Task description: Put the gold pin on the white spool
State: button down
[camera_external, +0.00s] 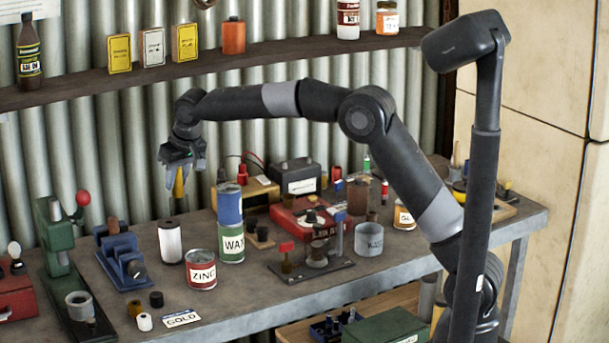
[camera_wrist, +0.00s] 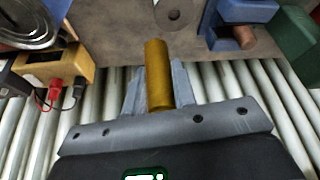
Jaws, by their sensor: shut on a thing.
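The gold pin (camera_external: 179,182) is held in my gripper (camera_external: 180,165), which is shut on its upper part. The pin hangs roughly upright, its lower end free above the bench. In the wrist view the gold pin (camera_wrist: 157,75) stands out between the grey fingers of my gripper (camera_wrist: 160,90). The white spool (camera_external: 170,242) stands upright on the bench below the pin, apart from it. In the wrist view the spool's round top (camera_wrist: 160,14) with a dark centre hole shows beyond the pin's end, slightly to its right.
A blue tool (camera_external: 122,258) and green press (camera_external: 60,250) stand left of the spool. A ZINC can (camera_external: 201,270) and stacked blue and WAX cans (camera_external: 231,240) stand right. A GOLD card (camera_external: 181,319) lies at the front edge. A shelf (camera_external: 200,72) runs behind, above.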

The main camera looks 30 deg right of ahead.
jog(key=a, duration=0.1)
jog(key=a+f, duration=0.1)
jog(key=a, duration=0.1)
jog(key=shift+a+f, duration=0.1)
jog(key=shift+f, duration=2.3)
jog(key=c, duration=1.2)
grip_release()
jog(key=shift+f, duration=0.2)
jog(key=v, duration=1.2)
jog(key=shift+s+r, duration=0.15)
jog(key=shift+r, duration=0.05)
